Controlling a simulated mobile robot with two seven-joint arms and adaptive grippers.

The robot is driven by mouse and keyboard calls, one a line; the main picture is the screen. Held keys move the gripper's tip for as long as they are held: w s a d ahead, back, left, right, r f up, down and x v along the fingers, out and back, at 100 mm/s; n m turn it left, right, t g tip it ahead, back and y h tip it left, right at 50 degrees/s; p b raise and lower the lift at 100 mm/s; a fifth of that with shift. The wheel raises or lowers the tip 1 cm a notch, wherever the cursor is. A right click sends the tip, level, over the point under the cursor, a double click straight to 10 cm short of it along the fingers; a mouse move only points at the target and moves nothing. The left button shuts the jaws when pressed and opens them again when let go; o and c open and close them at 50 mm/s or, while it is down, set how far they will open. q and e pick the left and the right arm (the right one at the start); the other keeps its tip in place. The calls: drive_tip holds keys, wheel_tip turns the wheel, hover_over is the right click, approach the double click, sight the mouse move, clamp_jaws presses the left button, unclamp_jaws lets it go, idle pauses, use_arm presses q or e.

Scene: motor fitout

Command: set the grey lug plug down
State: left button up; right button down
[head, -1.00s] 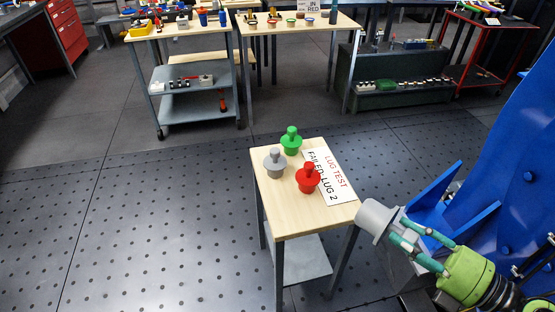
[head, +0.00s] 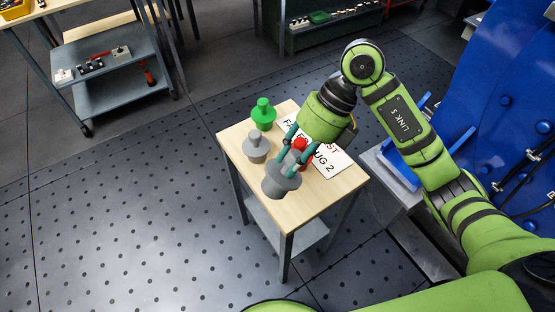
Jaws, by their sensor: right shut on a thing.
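My right gripper (head: 292,160) comes down from above and is shut on a grey lug plug (head: 280,184). The held plug is over the front part of the small wooden-topped table (head: 310,205); I cannot tell whether it touches the top. Another grey lug plug (head: 256,150) stands upright on the table to its upper left. A green plug (head: 263,115) stands farther back. A red plug (head: 301,147) shows partly behind the gripper fingers. A white sign (head: 330,162) lies flat on the table, partly covered by my gripper. My left gripper is out of view.
A grey shelf cart (head: 115,92) stands at the back left and a dark bench (head: 300,42) at the back. A large blue structure (head: 495,90) is on the right. The table's right front corner is bare, and the perforated floor (head: 120,230) at left is clear.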

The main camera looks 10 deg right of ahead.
drive_tip(key=w+d+f+n+t+h, duration=0.1)
drive_tip(key=d+f+h, duration=0.15)
drive_tip(key=d, duration=0.35)
drive_tip(key=d+f+t+h, duration=0.1)
drive_tip(key=d+h, duration=0.3)
drive_tip(key=d, duration=0.3)
drive_tip(key=shift+y, duration=0.25)
drive_tip(key=a+f+p, duration=0.1)
drive_tip(key=a+f, duration=0.2)
drive_tip(key=a+f+p, duration=0.2)
drive_tip(key=a+f, duration=0.2)
drive_tip(key=w+a+f+p, duration=0.1)
drive_tip(key=a+f, duration=0.3)
drive_tip(key=shift+a+p, duration=0.25)
drive_tip(key=shift+p, duration=0.05)
drive_tip(key=c, duration=0.9)
unclamp_jaws()
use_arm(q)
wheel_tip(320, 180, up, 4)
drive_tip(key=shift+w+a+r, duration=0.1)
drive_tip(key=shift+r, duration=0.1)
use_arm(e)
drive_tip(key=shift+r, duration=0.15)
